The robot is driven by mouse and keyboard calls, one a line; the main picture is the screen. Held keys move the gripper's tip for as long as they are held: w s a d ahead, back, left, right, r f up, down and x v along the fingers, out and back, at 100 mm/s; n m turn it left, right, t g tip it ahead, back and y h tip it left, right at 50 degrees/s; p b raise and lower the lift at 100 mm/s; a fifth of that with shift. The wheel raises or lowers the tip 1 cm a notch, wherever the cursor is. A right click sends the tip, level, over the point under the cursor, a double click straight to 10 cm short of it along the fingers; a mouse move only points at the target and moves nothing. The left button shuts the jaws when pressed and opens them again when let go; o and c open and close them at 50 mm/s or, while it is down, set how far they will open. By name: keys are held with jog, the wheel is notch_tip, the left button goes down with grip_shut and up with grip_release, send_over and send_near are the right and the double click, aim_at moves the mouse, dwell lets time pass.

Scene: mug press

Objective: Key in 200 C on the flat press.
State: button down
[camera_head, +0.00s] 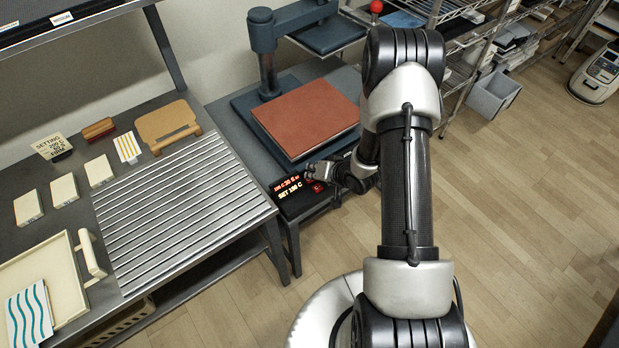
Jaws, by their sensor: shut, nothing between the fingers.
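The flat press (305,118) stands at the centre back, with a rust-red pad on its dark base and its upper plate swung to the back. Its control display (289,189) is at the front edge and glows in red and yellow. The lower line seems to read SET and a value in C under 200, but its digits are too small to be sure of. My gripper (312,177) is shut and empty, low over the panel just right of the display. Red marks or keys (318,187) show beside it. My gripper and arm hide part of the panel, and I cannot tell whether the fingertips touch a key.
A setting card (50,146) stands on the left bench, with several pale blocks (64,190), a wooden board (167,126), a slatted rack (178,210) and a cream tray (45,275). Wire shelves (470,45) stand behind my arm.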

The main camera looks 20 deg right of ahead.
jog(key=shift+r+p, duration=0.75)
jog(key=shift+r, duration=0.1)
notch_tip(320, 180, up, 5)
jog(key=p, duration=0.4)
dwell(2.8)
notch_tip(320, 180, up, 4)
jog(key=p, duration=0.6)
